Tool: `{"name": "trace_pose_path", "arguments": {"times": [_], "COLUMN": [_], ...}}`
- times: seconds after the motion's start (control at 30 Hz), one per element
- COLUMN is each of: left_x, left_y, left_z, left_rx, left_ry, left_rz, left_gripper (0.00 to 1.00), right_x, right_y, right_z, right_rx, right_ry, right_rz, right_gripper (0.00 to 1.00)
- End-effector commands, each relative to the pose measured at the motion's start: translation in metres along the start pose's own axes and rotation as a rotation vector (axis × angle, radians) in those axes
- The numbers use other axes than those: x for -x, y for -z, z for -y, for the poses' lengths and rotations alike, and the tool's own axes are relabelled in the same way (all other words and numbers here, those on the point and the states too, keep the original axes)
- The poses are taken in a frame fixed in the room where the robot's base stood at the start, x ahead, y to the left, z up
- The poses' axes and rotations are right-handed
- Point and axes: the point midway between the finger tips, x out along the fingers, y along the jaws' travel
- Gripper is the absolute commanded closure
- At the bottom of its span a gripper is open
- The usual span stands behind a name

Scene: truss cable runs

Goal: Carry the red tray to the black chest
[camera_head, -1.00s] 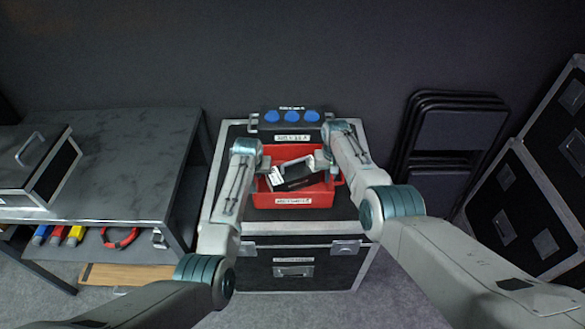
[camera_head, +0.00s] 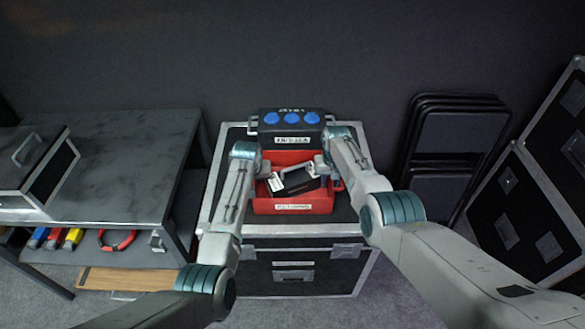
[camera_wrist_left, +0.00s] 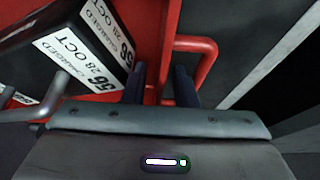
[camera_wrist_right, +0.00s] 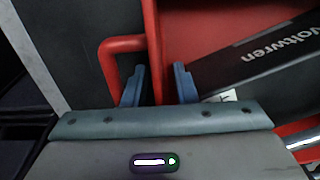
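The red tray (camera_head: 262,205) sits on top of a black silver-edged case (camera_head: 230,190) in the middle of the head view. It holds a black battery-like block with white labels (camera_head: 299,179). My left gripper (camera_head: 264,168) is at the tray's left end, its fingers (camera_wrist_left: 160,88) on either side of the red wall near the red handle, with gaps showing. My right gripper (camera_head: 322,167) is at the right end, its fingers (camera_wrist_right: 159,88) likewise spread around the wall. Which black case is the chest I cannot tell; another stands at far left (camera_head: 35,165).
A black unit with blue round tops (camera_head: 291,128) stands just behind the tray. A grey table (camera_head: 110,175) is at left, with tools on its lower shelf. Folded black chairs (camera_head: 445,150) and large black cases (camera_head: 530,210) stand at right. Grey floor is clear at front right.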

Motion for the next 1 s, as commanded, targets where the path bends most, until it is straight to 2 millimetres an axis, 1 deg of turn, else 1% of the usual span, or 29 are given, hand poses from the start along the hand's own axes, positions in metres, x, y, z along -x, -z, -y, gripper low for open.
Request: {"name": "trace_pose_path", "arguments": {"times": [0.3, 0.43, 0.63, 0.77, 0.97, 1.0], "left_x": [0.044, 0.058, 0.067, 0.067, 0.067, 0.067], "left_y": [0.0, 0.0, -0.001, -0.001, -0.001, 0.0], "left_z": [0.0, 0.0, 0.0, 0.0, 0.0, 0.0], "left_rx": [0.002, 0.001, 0.001, 0.001, 0.001, 0.001], "left_ry": [-0.001, -0.001, -0.001, -0.001, -0.001, 0.0], "left_rz": [-0.003, -0.003, -0.002, -0.001, -0.001, -0.001], "left_gripper": [0.74, 0.74, 0.74, 0.74, 0.74, 0.74], "right_x": [0.0, 0.0, 0.001, 0.009, 0.032, 0.041], "right_y": [0.0, 0.0, 0.0, 0.001, 0.0, 0.001], "right_z": [0.001, 0.001, 0.001, 0.001, 0.001, 0.002], "right_rx": [0.001, 0.001, 0.001, 0.001, 0.0, 0.001], "right_ry": [0.001, 0.001, 0.001, 0.002, 0.003, 0.003], "right_rz": [0.0, 0.0, 0.0, -0.003, -0.004, -0.006], "right_gripper": [0.74, 0.74, 0.74, 0.74, 0.74, 0.74]}}
